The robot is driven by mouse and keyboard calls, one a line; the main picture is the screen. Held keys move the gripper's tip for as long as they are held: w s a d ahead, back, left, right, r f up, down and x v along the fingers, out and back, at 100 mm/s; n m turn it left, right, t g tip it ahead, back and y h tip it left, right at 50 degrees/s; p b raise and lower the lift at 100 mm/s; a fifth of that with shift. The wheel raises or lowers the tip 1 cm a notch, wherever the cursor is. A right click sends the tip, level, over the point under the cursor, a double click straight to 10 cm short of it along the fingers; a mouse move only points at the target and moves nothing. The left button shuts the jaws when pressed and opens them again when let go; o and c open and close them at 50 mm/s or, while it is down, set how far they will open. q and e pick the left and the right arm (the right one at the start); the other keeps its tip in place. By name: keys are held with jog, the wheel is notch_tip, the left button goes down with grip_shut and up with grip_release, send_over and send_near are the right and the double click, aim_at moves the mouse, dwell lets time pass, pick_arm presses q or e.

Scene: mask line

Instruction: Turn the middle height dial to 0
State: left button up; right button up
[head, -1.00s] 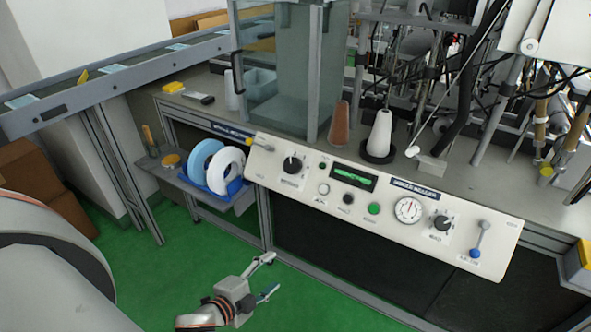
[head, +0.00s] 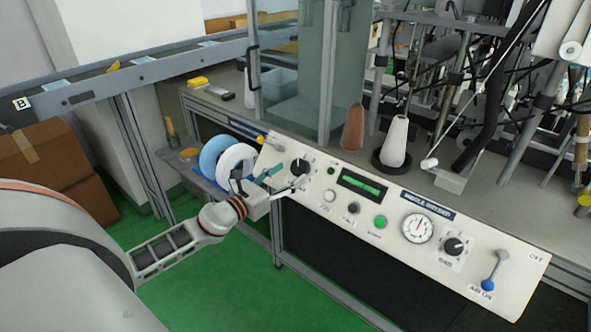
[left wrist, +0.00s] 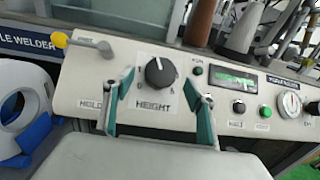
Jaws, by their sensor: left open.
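The height dial (head: 300,166) is a black knob on the left part of the white control panel. In the left wrist view the dial (left wrist: 160,73) sits above the printed word HEIGHT, and its white pointer mark points roughly upward. My left gripper (head: 283,180) is open in front of the dial. In the left wrist view its teal-padded fingers (left wrist: 158,89) stand on either side of the knob, with nothing between them gripped. Contact cannot be told. My right gripper is not in view.
The panel (head: 330,212) also carries buttons, a green display (head: 361,187), a gauge (head: 418,229), another black knob (head: 453,246) and a blue-tipped lever (head: 488,283). A yellow-tipped lever (left wrist: 61,40) is left of the dial. Mask-strap rolls (head: 236,161) stand close to my left gripper.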

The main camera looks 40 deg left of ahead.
aim_at(297, 169)
pick_arm(q)
jog(key=shift+w+d, duration=0.15)
jog(key=shift+w, duration=0.8)
jog(key=shift+w+d, duration=0.15)
jog(key=shift+w, duration=0.8)
jog(key=c, duration=1.1)
